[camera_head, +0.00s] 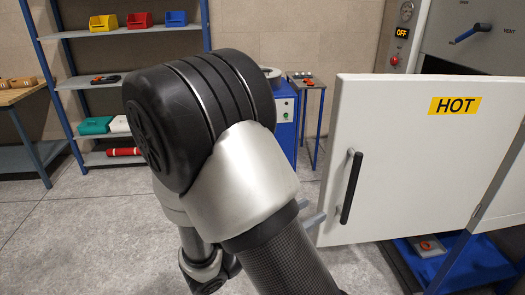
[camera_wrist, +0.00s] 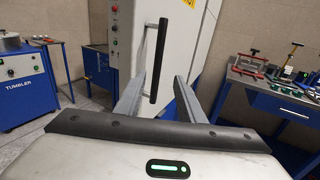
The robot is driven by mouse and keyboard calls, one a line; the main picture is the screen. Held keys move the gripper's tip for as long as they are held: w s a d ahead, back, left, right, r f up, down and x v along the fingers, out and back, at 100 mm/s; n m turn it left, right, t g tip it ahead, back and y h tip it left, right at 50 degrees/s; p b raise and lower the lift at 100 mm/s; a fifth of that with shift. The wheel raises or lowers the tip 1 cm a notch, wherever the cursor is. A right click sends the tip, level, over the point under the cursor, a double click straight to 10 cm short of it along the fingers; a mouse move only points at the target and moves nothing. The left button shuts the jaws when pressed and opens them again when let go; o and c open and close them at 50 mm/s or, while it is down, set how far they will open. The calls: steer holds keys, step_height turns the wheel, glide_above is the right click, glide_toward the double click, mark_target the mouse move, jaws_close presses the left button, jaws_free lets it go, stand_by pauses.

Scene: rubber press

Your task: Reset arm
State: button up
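My gripper (camera_wrist: 160,85) is open in the wrist view, its two grey fingers apart with nothing held. The black bar handle (camera_wrist: 161,60) of the press door shows between and beyond the fingertips. In the head view the white door (camera_head: 415,150) with the yellow HOT label (camera_head: 455,105) stands swung out at right, and its handle (camera_head: 351,187) is upright. My fingertips (camera_head: 314,217) show just left of the handle, seemingly apart from it. My arm hides the rest of the gripper in the head view.
A blue tumbler (camera_wrist: 25,85) stands at left in the wrist view, and a bench with tools (camera_wrist: 275,95) at right. A blue shelf with bins (camera_head: 127,32) stands at the back left in the head view. Floor is clear at front left.

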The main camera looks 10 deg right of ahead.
steer(key=s+d+r+m+g+y+p, duration=0.2)
steer(key=s+r+m+g+y+p, duration=0.15)
steer(key=s+m, duration=0.35)
steer(key=s+d+r+m+g+y+p, duration=0.25)
steer(key=s+m+g+y, duration=0.25)
steer(key=s+m, duration=0.25)
steer(key=w+a+r+m+t+y+p, duration=0.1)
steer(key=a+r+m+t+y, duration=0.5)
steer(key=r, duration=0.6)
steer(key=a+m+y+p, duration=0.1)
steer(key=a+m, duration=0.1)
steer(key=m, duration=0.1)
steer(key=shift+w+a+y, duration=0.2)
steer(key=shift+y, duration=0.15)
